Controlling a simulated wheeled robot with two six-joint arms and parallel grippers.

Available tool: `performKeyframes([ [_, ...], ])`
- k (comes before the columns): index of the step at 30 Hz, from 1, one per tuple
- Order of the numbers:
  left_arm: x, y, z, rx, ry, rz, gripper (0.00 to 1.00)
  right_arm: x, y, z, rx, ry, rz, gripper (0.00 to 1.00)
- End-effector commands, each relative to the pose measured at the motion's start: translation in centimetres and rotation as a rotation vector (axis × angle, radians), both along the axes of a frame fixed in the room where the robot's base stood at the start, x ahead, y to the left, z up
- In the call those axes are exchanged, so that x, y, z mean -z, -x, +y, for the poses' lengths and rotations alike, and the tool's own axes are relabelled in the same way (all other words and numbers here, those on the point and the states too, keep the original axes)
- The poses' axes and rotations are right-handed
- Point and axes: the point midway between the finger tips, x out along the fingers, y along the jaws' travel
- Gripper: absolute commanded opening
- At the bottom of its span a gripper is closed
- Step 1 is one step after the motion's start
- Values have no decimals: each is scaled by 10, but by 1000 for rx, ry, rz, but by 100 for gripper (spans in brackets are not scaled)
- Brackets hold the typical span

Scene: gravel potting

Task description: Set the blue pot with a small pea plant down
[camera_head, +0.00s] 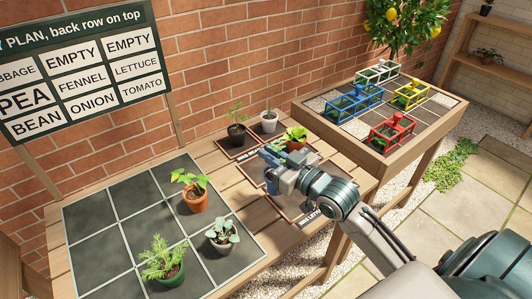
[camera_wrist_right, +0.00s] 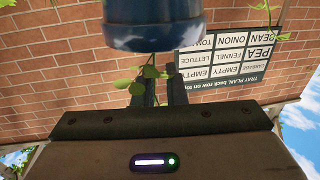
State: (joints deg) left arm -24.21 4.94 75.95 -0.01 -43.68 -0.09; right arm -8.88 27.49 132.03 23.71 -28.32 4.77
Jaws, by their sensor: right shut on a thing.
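My right gripper (camera_head: 278,166) is shut on the blue pot (camera_head: 271,150) and holds it over the labelled wooden squares at the back right of the bench. In the head view the gripper hides most of the pot. In the right wrist view, which is upside down, the blue pot (camera_wrist_right: 150,25) fills the top middle, and a few green pea leaves (camera_wrist_right: 150,72) show between the fingers (camera_wrist_right: 160,92). Whether the pot touches the bench cannot be told. My left gripper is not in view.
A dark grid tray (camera_head: 92,215) holds a leafy orange pot (camera_head: 194,200), a feathery green pot (camera_head: 169,272) and a white pot (camera_head: 222,243). Dark and white pots stand at the back, and an orange pot beside my gripper. A planter (camera_head: 345,140) bears coloured frames. Several tray cells are empty.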

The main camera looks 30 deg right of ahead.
Motion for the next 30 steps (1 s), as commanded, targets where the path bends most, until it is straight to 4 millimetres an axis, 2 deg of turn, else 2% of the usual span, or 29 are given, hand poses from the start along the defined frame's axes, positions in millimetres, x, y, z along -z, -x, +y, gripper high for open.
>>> performKeyframes([
  [3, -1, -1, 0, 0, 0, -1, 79, 1, -34, -9, 3, -3, -2, 0],
  [9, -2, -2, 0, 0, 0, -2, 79, 6, -85, -22, 3, -3, -2, 0],
  [15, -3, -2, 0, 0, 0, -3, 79, 10, -120, -31, 2, -1, -1, 0],
  [19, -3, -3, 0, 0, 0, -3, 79, 13, -127, -32, 1, -1, 0, 0],
  [25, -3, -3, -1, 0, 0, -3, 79, 41, -127, -32, 1, -2, 3, 0],
  [30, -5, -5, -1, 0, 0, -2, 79, 47, -127, -33, 1, 1, -1, 0],
])
